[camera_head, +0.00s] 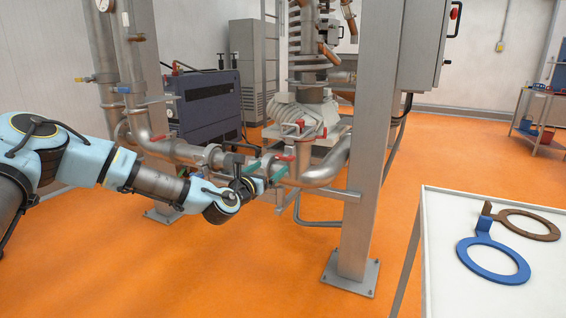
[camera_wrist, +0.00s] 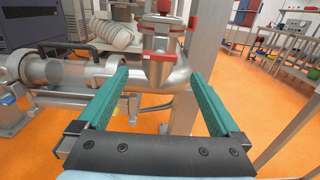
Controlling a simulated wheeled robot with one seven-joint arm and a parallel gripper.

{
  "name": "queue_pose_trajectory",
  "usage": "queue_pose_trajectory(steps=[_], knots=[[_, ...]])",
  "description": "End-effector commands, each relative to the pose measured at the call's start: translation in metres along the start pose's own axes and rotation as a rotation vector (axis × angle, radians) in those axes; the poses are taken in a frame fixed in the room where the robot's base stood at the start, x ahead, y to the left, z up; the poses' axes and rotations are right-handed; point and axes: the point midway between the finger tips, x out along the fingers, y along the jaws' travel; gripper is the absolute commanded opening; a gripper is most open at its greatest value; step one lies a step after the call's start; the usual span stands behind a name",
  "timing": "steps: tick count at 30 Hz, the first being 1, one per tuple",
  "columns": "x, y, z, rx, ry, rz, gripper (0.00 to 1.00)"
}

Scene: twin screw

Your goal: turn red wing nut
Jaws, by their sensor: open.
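Several small red parts show on the pipework in the head view. One red handle-like part (camera_head: 285,157) is just beyond my gripper, and another (camera_head: 323,133) is higher to the right. I cannot tell for sure which is the red wing nut. In the wrist view, a red piece (camera_wrist: 193,22) sits at the right of the pipe flange, above the gap between my fingers. My gripper (camera_head: 270,166) has green fingers, spread apart and empty; it also shows in the wrist view (camera_wrist: 159,73). Its fingertips are on either side of the metal pipe elbow in the picture, with no clear contact visible.
A steel post (camera_head: 368,150) stands right of the pipes. A white table (camera_head: 440,235) at the right carries a blue ring tool (camera_head: 493,262) and a brown ring tool (camera_head: 528,224). A dark machine (camera_head: 205,108) stands behind. The orange floor in front is clear.

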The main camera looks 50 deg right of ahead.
Motion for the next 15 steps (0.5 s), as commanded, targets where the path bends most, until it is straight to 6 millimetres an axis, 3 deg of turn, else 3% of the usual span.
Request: queue_pose_trajectory(steps=[15], knots=[[0.084,0.000,0.000,0.007,0.003,0.000,1.00]])
